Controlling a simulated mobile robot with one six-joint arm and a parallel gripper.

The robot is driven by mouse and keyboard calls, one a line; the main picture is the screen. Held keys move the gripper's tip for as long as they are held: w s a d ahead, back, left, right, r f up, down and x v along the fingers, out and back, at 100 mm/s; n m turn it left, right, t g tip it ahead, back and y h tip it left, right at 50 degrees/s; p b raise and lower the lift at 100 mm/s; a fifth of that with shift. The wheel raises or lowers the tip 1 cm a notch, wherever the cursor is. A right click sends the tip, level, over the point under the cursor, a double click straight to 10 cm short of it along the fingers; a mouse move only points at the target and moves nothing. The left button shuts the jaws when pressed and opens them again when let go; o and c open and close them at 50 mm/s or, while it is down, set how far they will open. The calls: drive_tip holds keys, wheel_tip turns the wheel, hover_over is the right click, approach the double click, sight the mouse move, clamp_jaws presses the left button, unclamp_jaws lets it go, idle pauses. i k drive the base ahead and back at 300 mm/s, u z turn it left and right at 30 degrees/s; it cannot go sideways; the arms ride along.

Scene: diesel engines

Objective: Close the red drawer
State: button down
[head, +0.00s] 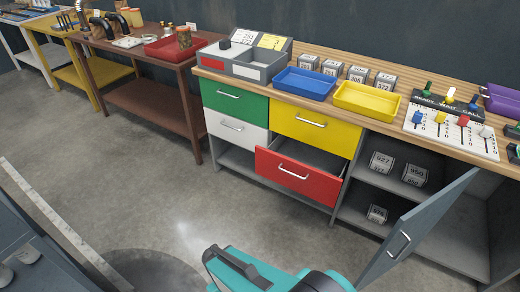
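The red drawer (297,184) is in the lower right of the drawer block under the workbench. It is pulled partly out, and its grey inside shows behind the front. Its silver bar handle (293,172) faces the room. No fingers of my gripper can be made out. Only teal and black parts of my own body show at the bottom middle, with floor between them and the drawer in the picture.
The green drawer (235,100), white drawer (237,128) and yellow drawer (313,129) look shut. A grey cabinet door (415,229) stands open to the right. A brown table (150,97) stands left. Floor (190,205) before the drawers is clear.

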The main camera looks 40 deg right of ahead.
sight(317, 174)
drive_tip(key=i, duration=0.85)
drive_tip(key=u, duration=0.05)
